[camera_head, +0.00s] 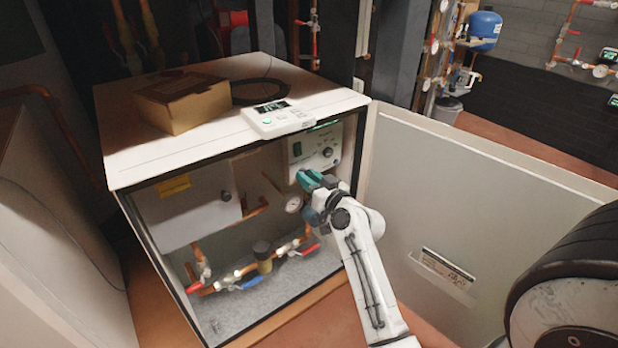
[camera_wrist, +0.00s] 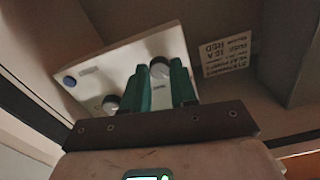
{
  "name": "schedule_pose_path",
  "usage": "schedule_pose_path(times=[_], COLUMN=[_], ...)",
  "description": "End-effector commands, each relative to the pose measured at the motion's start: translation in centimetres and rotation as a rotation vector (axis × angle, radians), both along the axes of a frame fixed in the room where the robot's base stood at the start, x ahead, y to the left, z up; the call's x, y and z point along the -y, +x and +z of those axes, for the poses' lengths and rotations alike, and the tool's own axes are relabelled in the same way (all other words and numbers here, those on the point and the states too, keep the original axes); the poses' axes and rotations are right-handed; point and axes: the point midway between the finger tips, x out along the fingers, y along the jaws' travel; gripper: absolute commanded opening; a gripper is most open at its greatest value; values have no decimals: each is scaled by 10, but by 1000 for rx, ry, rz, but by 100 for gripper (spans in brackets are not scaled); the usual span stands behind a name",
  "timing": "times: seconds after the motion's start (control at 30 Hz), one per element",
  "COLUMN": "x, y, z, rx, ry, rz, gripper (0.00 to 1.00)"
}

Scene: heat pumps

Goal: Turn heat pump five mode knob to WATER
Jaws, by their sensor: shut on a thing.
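The heat pump (camera_head: 180,226) is an open white cabinet with a white control panel (camera_head: 318,138) at its upper right. The panel also shows in the wrist view (camera_wrist: 130,62). My gripper (camera_head: 311,178) has teal fingers and is at the panel's lower edge. In the wrist view my gripper (camera_wrist: 161,72) is shut on a round knob (camera_wrist: 160,66), seen between the fingertips. A second dark knob (camera_head: 327,152) is uncovered on the panel and also shows in the wrist view (camera_wrist: 110,103). The labels and the held knob's pointer are not readable.
A cardboard box (camera_head: 183,103), a black cable (camera_head: 258,90) and a white controller (camera_head: 277,118) lie on top of the cabinet. A pressure gauge (camera_head: 293,204) and copper pipes with valves (camera_head: 262,260) are below my gripper. The open white door (camera_head: 450,200) stands close to my arm's right.

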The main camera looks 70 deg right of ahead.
Motion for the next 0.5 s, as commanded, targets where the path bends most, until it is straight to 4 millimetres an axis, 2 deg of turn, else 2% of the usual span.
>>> schedule_pose_path(times=[0.5], x=[0], y=[0], z=[2], rx=[236], ry=[385], rz=[0], gripper=[0])
